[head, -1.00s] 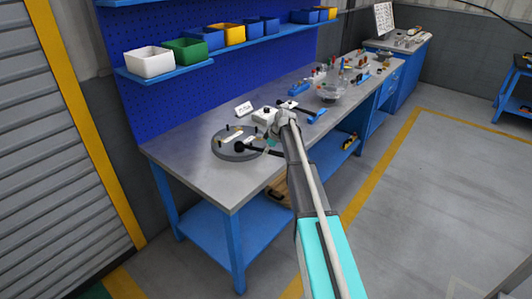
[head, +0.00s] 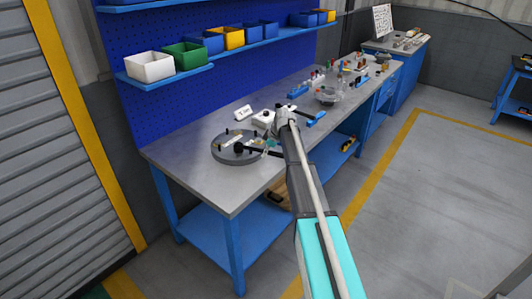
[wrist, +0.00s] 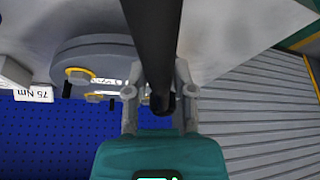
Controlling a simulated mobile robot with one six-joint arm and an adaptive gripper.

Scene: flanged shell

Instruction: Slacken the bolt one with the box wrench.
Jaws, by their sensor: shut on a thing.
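The flanged shell (head: 233,158) is a grey round disc lying on the bench, with several small bolts around its top. In the wrist view, the flange (wrist: 110,47) shows at upper left with two yellow-ringed bolts (wrist: 80,76) on it. I cannot tell which is bolt one. The dark box wrench (head: 258,151) reaches over the flange, its black head at the left, above or on the disc; seating on a bolt is unclear. My gripper (wrist: 160,98) is shut on the wrench (wrist: 152,45), whose dark bar runs up the wrist view between the fingers.
The grey bench top (head: 195,165) is bare left of the flange. A white box (head: 264,119) and a small label (head: 243,113) stand behind it. Blue-handled tools and a clear bowl (head: 327,96) lie further right. Coloured bins (head: 188,53) sit on the shelf above.

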